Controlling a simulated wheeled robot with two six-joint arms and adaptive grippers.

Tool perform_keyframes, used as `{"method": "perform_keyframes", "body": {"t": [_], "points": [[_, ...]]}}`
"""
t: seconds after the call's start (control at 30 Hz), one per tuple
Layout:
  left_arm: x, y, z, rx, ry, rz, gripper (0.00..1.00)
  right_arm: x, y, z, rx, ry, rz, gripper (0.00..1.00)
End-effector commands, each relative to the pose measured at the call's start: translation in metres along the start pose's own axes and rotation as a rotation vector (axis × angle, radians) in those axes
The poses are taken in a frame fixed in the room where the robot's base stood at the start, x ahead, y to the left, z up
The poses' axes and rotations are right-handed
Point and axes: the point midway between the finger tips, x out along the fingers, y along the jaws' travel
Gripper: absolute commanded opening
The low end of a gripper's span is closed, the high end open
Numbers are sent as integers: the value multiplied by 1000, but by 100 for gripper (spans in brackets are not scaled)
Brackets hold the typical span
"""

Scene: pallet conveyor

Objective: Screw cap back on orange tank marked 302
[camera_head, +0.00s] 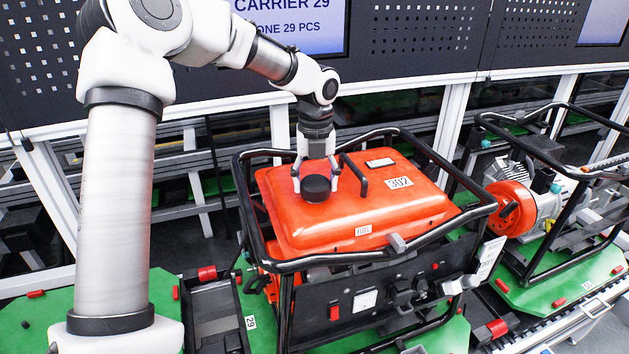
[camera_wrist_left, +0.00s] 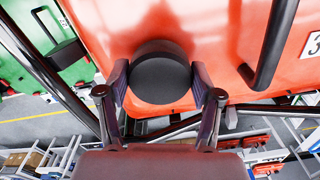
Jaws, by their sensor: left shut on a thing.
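The orange tank (camera_head: 330,218) with the 302 label (camera_head: 399,183) sits inside a black tube frame on the generator. My left gripper (camera_head: 316,186) reaches down from above and is shut on the round black cap (camera_head: 316,189), with a finger on either side. The cap is at the top of the tank, toward its left part. In the left wrist view the cap (camera_wrist_left: 160,76) sits between the two fingers against the orange surface. The filler opening is hidden beneath the cap, so I cannot tell how the cap is seated. My right gripper is not in view.
A black handle (camera_head: 355,174) stands on the tank just right of my left gripper. The black tube frame (camera_head: 245,215) surrounds the tank. A second generator with an orange round part (camera_head: 512,210) stands on a green pallet at right. A screen (camera_head: 300,22) hangs behind.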

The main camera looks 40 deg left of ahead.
Motion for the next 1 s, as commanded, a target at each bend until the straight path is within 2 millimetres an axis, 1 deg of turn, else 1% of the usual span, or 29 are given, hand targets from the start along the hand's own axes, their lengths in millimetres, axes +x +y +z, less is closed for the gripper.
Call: {"method": "perform_keyframes", "body": {"t": [0.2, 0.27, 0.4, 0.47, 0.53, 0.67, 0.7, 0.77, 1.0], "points": [[0, 0, 1, 8, -2, -1, 31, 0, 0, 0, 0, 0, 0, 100], [0, -1, 1, 62, -2, -1, 31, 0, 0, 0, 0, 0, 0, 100], [0, -1, 0, 301, -3, -1, 31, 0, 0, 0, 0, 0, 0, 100], [0, -1, 0, 372, -3, -1, 31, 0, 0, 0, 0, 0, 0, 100], [0, -1, 1, 401, -3, -1, 31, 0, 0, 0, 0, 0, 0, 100], [0, -1, 1, 399, -3, -1, 31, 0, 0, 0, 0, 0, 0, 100], [0, -1, 1, 399, -3, -1, 72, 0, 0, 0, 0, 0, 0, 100], [0, -1, 1, 398, -3, -1, 94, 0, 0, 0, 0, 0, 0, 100], [0, -1, 0, 397, -2, 0, 94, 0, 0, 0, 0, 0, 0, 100]]}}
